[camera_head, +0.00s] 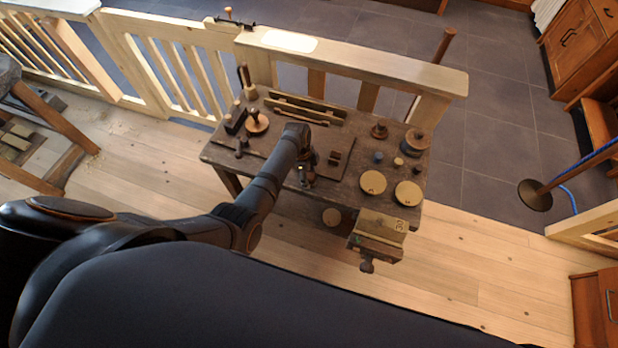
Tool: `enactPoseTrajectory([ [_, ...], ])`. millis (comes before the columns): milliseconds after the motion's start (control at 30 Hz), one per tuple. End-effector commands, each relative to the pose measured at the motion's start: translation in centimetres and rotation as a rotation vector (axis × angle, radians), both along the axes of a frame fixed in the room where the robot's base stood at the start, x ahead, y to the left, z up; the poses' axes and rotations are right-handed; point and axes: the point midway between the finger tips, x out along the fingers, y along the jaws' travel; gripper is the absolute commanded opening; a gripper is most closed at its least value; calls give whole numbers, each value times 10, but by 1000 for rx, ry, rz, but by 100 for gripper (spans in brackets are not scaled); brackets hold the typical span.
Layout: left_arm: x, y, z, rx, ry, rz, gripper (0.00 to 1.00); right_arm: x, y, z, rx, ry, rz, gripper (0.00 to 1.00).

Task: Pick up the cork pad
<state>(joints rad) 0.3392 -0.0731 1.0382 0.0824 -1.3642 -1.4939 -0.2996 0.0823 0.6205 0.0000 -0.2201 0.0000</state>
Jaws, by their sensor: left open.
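Two flat round tan discs lie at the right of the dark workbench (345,190): one disc (373,182) and, to its right, another disc (408,193). They look like cork, but I cannot tell for certain which thing is the cork pad. My right gripper is not in view.
Turned spools (417,141) and small knobs stand at the bench's back right. A vise (380,238) juts from the front right. A mallet-like tool (249,82), a knobbed disc (256,123) and a rack (305,108) fill the back left. A railing (360,60) runs behind.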

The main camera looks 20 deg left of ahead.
Motion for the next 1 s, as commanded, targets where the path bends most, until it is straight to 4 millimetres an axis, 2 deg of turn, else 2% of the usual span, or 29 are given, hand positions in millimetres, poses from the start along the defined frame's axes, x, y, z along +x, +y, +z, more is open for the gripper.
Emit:
enactPoseTrajectory([
  [33, 0, 0, 0, 0, 0, 0, 58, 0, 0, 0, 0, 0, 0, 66],
  [67, 0, 0, 0, 0, 0, 0, 54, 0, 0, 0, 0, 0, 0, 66],
  [433, 0, 0, 0, 0, 1, 0, 5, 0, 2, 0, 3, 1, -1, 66],
  [767, 0, 0, 6, 0, 0, 0, 5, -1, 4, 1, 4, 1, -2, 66],
  [933, 1, 0, 34, 0, -4, 0, 5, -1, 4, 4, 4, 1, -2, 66],
  [1000, -11, 2, 44, 0, -1, 0, 5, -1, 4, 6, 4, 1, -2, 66],
])
